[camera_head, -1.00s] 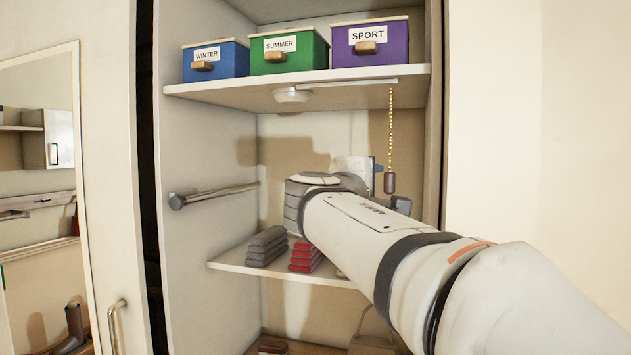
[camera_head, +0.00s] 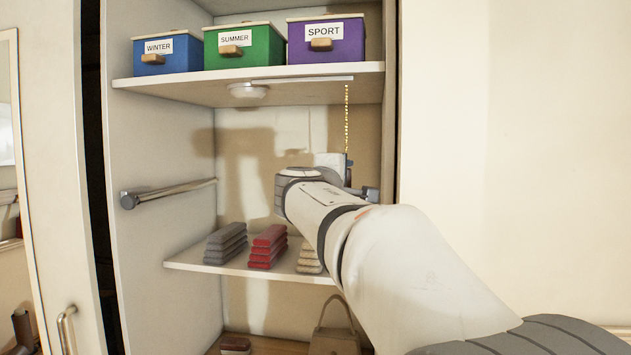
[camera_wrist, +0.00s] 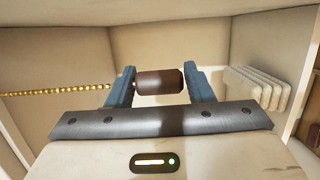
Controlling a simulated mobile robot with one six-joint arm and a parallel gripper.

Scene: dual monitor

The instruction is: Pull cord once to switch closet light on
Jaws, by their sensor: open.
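The gold beaded cord (camera_head: 347,115) hangs from the underside of the upper shelf, with my gripper (camera_head: 349,178) at its lower end. The cord also shows in the wrist view (camera_wrist: 55,92), running in from the left. Its brown pull knob (camera_wrist: 160,82) lies between the two blue fingers of my gripper (camera_wrist: 161,87), close to both. The fingers are open; I cannot tell whether either touches the knob. In the head view the knob is largely hidden by my gripper. The round white closet light (camera_head: 247,91) under the shelf shows no clear glow.
Blue (camera_head: 167,54), green (camera_head: 243,48) and purple (camera_head: 326,40) boxes stand on the upper shelf (camera_head: 220,90). Folded cloths (camera_head: 267,247) lie on the lower shelf. A rail (camera_head: 168,193) sticks out at left. The closet's right wall (camera_head: 389,100) is close to my gripper.

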